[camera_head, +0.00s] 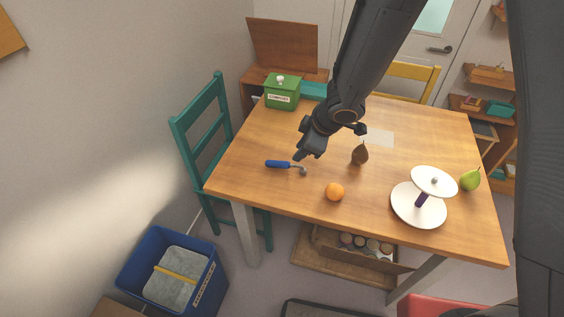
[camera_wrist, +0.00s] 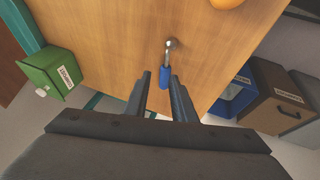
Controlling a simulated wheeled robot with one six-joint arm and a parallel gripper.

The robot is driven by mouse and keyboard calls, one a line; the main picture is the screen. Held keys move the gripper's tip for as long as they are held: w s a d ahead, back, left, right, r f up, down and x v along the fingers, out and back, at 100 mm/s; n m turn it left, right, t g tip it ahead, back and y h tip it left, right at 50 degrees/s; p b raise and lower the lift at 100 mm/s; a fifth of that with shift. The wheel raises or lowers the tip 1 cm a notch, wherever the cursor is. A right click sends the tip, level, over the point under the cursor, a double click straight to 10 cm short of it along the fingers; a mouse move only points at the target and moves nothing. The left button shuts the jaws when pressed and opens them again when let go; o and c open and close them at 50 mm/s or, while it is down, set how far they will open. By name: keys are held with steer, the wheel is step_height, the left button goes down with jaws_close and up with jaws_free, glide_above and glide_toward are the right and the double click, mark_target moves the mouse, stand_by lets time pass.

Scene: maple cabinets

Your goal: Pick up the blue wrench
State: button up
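The blue wrench (camera_head: 279,164) lies on the wooden table near its left edge, blue handle to the left and metal head to the right. In the wrist view its blue handle (camera_wrist: 164,77) points toward me, with the rounded metal head farther off. My gripper (camera_head: 305,156) is just right of and above the wrench in the head view. In the wrist view its two fingers (camera_wrist: 160,80) are open and empty, and the handle shows between their tips. It appears below them; the exact height gap cannot be told.
An orange (camera_head: 335,192), a brown pear (camera_head: 360,154) and a white two-tier stand (camera_head: 419,206) are on the table (camera_head: 260,191). A green pear (camera_head: 470,180) is at the right edge. A green lidded box (camera_head: 282,94) is at the back left. A teal chair (camera_head: 203,130) borders the left side.

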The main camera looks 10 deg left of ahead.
mark_target(286, 163)
steer(key=a+f, duration=0.2)
steer(key=n, duration=0.1)
steer(key=shift+s+a+f+y+b, duration=0.25)
steer(key=shift+a+f+y+b, duration=0.05)
steer(key=shift+a+f+b, duration=0.1)
steer(key=shift+x, duration=2.7)
steer(key=shift+d, duration=0.2)
steer(key=shift+w, duration=0.1)
jaws_close()
